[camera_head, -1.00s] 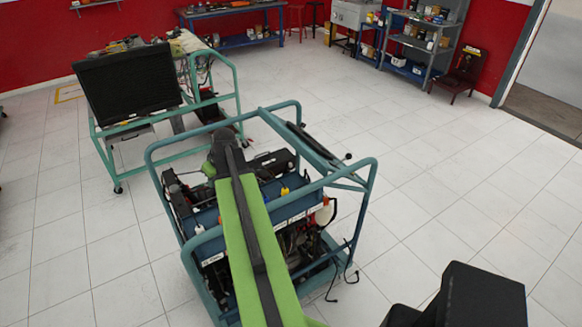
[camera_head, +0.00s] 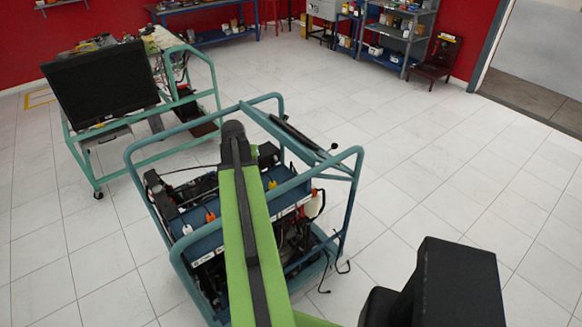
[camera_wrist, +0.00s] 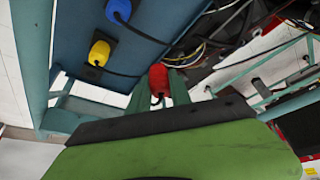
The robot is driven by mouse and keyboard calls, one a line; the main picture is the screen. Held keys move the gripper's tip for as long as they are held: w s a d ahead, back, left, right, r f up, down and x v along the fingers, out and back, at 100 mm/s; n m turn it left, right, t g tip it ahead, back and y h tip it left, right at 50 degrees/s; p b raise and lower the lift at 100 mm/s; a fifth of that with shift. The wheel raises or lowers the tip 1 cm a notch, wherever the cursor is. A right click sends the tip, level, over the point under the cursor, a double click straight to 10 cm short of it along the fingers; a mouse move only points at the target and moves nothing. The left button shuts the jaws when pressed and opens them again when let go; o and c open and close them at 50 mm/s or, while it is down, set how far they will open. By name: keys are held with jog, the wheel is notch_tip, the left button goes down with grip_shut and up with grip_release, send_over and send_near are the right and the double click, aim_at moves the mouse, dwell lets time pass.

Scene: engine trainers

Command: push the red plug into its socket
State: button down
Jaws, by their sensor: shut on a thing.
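The red plug (camera_wrist: 158,78) stands out between the fingertips of my gripper (camera_wrist: 159,88) in the wrist view. My gripper is shut on it, and a dark cable curves at its lower end. The plug is beside the right edge of a blue panel (camera_wrist: 75,28), seemingly apart from it. I cannot make out its socket. In the head view my green arm reaches over the engine trainer (camera_head: 150,232) and hides part of it; the gripper and red plug are not discernible there.
A yellow plug (camera_wrist: 99,53) and a blue plug (camera_wrist: 118,10) sit on the panel with dark cables. Loose wires (camera_wrist: 205,45) lie to the right. Teal frame bars (camera_head: 345,200) surround the trainer. A monitor stand (camera_head: 102,88) is at left; the floor at right is clear.

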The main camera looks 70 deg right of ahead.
jog(key=s+d+m+g, duration=0.1)
jog(key=s+d+m, duration=0.1)
jog(key=s, duration=0.3)
jog(key=s+d+f+m+g, duration=0.1)
jog(key=s+d+m, duration=0.2)
jog(key=s+m, duration=0.1)
jog(key=s+d+m+g+b, duration=0.1)
jog(key=s+d+m+g, duration=0.1)
jog(key=s+d+m, duration=0.1)
jog(key=shift+s+f+m+y, duration=0.15)
jog(key=shift+s+m, duration=0.15)
jog(key=shift+s, duration=0.35)
jog(key=shift+s+f+m+y, duration=0.15)
jog(key=shift+s+m, duration=0.15)
jog(key=shift+s, duration=0.35)
notch_tip(320, 180, down, 5)
jog(key=b, duration=0.5)
jog(key=shift+f, duration=0.2)
jog(key=shift+f+b, duration=0.25)
jog(key=shift+b, duration=0.3)
jog(key=c, duration=1.1)
grip_release()
jog(key=shift+r, duration=0.15)
notch_tip(320, 180, up, 7)
jog(key=p, duration=0.7)
